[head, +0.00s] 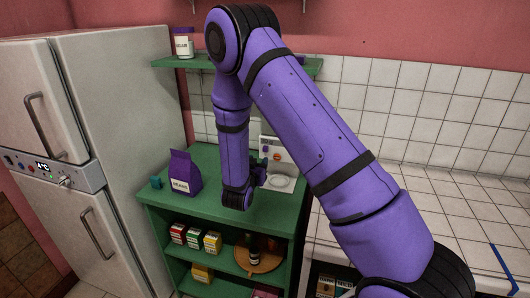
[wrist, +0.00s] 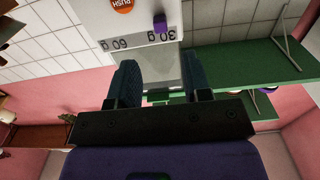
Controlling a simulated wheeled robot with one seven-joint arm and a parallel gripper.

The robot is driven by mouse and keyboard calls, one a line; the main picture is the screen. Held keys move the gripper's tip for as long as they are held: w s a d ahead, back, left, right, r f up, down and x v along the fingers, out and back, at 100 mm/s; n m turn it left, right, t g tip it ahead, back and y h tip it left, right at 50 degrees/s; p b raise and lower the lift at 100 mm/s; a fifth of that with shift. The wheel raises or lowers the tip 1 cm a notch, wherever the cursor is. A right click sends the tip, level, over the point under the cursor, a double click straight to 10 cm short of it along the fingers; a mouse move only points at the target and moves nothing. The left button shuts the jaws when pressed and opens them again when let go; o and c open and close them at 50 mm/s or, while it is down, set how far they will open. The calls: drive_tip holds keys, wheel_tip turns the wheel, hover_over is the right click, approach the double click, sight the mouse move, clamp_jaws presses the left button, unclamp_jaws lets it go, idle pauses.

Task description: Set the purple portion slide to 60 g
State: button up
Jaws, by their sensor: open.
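The purple portion slide (wrist: 160,22) is by the 30 g mark (wrist: 158,37); the 60 g mark (wrist: 119,43) lies to the picture's left. My gripper (wrist: 160,80) is open and empty, its dark fingers apart, just short of the panel. In the head view my gripper (head: 259,177) is partly hidden by my arm.
A jar (head: 183,43) stands on the upper green shelf. A fridge (head: 120,120) is left, a tiled counter (head: 425,225) right.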

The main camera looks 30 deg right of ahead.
sight(265, 150)
drive_tip(key=x, duration=0.8)
clamp_jaws()
